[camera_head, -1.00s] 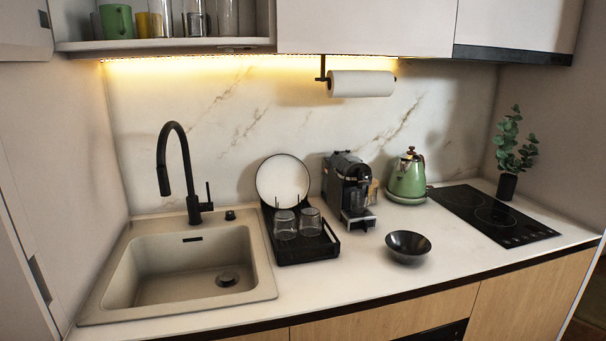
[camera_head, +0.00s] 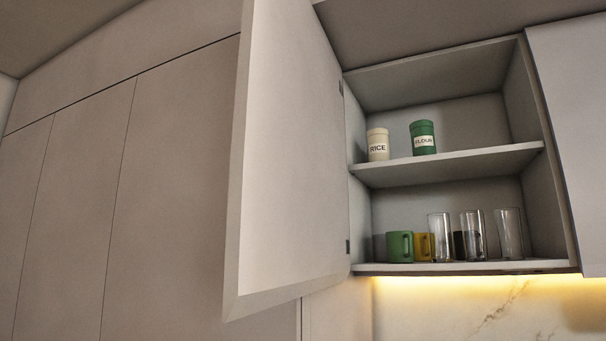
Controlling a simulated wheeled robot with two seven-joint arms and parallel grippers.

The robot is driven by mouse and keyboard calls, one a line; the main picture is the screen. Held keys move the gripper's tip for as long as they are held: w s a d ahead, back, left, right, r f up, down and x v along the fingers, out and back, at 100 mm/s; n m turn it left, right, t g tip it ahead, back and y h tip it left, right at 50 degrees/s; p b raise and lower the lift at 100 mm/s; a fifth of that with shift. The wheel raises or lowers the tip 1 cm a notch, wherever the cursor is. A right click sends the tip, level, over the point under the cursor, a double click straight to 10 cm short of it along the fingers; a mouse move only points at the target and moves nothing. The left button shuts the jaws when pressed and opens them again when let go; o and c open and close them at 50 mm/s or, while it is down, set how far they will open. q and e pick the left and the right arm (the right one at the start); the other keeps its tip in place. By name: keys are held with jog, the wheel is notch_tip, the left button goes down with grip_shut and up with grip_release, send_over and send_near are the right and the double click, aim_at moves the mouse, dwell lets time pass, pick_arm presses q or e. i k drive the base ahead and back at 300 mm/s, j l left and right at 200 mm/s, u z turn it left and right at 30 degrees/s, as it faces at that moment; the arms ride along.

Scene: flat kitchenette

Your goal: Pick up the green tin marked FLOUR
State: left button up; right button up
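The green tin marked FLOUR (camera_head: 423,138) stands upright on the middle shelf (camera_head: 450,164) of an open wall cupboard. A cream tin marked RICE (camera_head: 378,145) stands to its left on the same shelf, with a gap between them. Neither of my grippers is in view.
The cupboard door (camera_head: 285,150) stands open on the left and juts toward me. On the bottom shelf are a green mug (camera_head: 400,246), a yellow mug (camera_head: 423,247) and several glasses (camera_head: 473,236). The shelf right of the green tin is clear. A closed cupboard (camera_head: 570,140) adjoins on the right.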

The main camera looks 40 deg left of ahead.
aim_at(422, 131)
jog(key=k+j, duration=0.1)
jog(key=j, duration=2)
jog(key=l+u, duration=0.15)
jog(key=l, duration=0.4)
jog(key=l+u, duration=0.15)
jog(key=l, duration=0.35)
jog(key=k+l+u, duration=0.2)
jog(key=l, duration=0.5)
jog(key=z, duration=0.05)
